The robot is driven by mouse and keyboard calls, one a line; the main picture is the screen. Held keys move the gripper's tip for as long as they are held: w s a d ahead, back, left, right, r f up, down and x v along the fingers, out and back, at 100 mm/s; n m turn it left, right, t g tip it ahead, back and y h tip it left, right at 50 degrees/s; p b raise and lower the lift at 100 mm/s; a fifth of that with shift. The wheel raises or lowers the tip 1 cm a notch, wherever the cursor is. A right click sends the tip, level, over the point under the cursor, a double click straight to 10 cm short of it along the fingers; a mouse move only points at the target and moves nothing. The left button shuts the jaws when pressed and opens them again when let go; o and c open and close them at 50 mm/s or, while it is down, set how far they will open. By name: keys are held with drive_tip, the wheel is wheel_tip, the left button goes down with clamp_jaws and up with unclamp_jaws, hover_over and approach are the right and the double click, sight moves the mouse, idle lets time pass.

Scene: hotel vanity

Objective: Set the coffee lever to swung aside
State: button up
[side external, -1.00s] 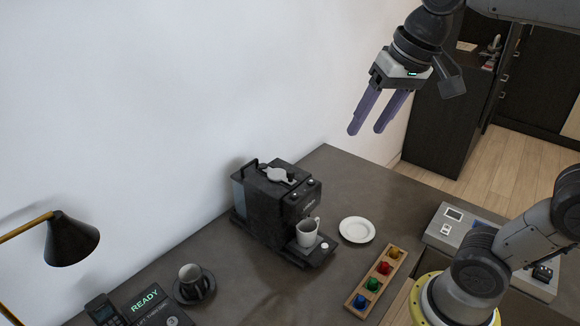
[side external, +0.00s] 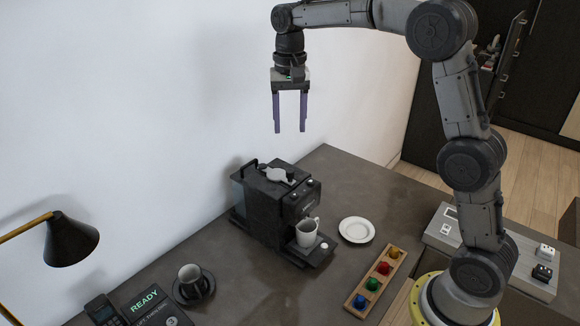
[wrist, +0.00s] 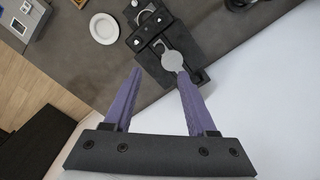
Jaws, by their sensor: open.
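The black coffee machine (side external: 275,208) stands on the dark counter near the wall, with a white cup (side external: 307,232) at its front. On its top is a light grey lever piece (side external: 278,174); it also shows in the wrist view as a round-ended grey lever (wrist: 172,61). My gripper (side external: 290,130) is open and empty, fingers pointing down, above the coffee machine and clear of it. In the wrist view, my purple fingers (wrist: 156,72) are spread, with the lever showing near the right fingertip.
A white saucer (side external: 356,230) and a wooden rack of coloured capsules (side external: 376,283) lie right of the machine. The white wall is close behind.

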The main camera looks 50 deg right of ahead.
sight(290, 171)
wheel_tip(290, 171, down, 13)
drive_tip(key=shift+r, duration=0.15)
idle(0.4)
clamp_jaws()
drive_tip(key=shift+r, duration=0.1)
idle(1.1)
